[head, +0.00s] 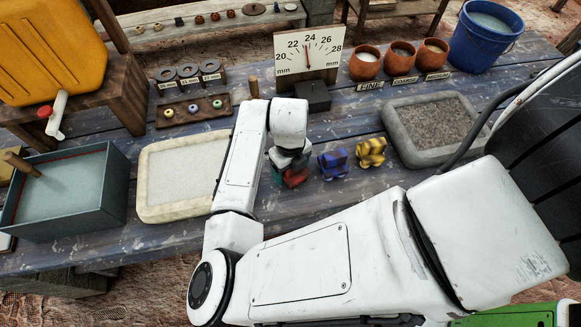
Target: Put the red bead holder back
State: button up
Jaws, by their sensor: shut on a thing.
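My gripper (287,158) points down at the middle of the blue plank table and is shut on the red bead holder (297,179), which shows just below it. My wrist hides most of the holder, and I cannot tell whether it touches the table. A small teal piece shows at its left side. A blue bead holder (333,163) stands on the table to the right of the red one, and a yellow bead holder (371,152) stands to the right of the blue one.
A pale rimmed tray (150,211) lies left of my gripper and a grey gravel tray (396,128) lies right. Behind stand a white dial gauge (309,50), clay cups (366,63), a blue bucket (484,38) and a bead board (192,110). A water box (62,222) stands far left.

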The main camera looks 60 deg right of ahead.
jog(key=shift+f, duration=0.3)
jog(key=shift+f, duration=0.15)
jog(key=o, duration=1)
notch_tip(320, 180, up, 12)
jog(key=shift+r+b, duration=0.15)
jog(key=shift+b, duration=0.4)
